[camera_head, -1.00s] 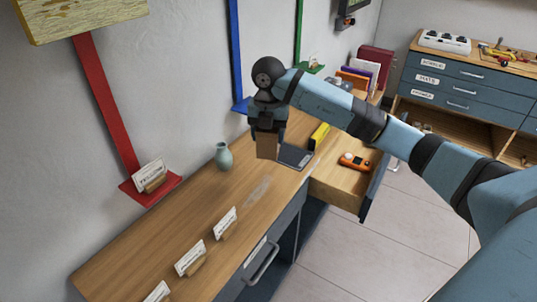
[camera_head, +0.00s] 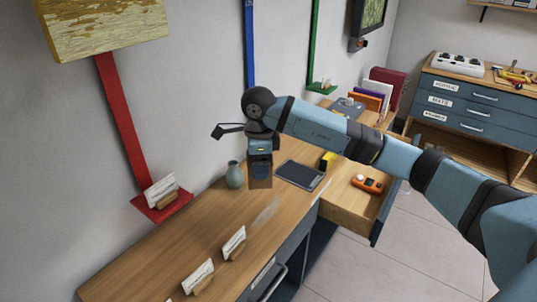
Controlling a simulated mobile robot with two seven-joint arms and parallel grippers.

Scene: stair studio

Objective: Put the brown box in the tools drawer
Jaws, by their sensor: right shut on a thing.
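My right gripper (camera_head: 260,168) points down over the wooden desk, shut on the brown box (camera_head: 260,183). The box shows only in part below the gripper, seemingly just above or at the desk top; I cannot tell if it touches. An open drawer (camera_head: 342,207) juts out from the desk to the right of the gripper. An orange device (camera_head: 367,184) and a yellow item (camera_head: 327,161) are in or at the drawer. Its label is not visible. My left gripper is not in view.
A dark tablet (camera_head: 299,174) lies on the desk between the box and the drawer. A grey-green vase (camera_head: 234,175) stands close left of the gripper. Card holders (camera_head: 234,243) stand along the front edge. A blue drawer cabinet (camera_head: 470,105) stands at the back right.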

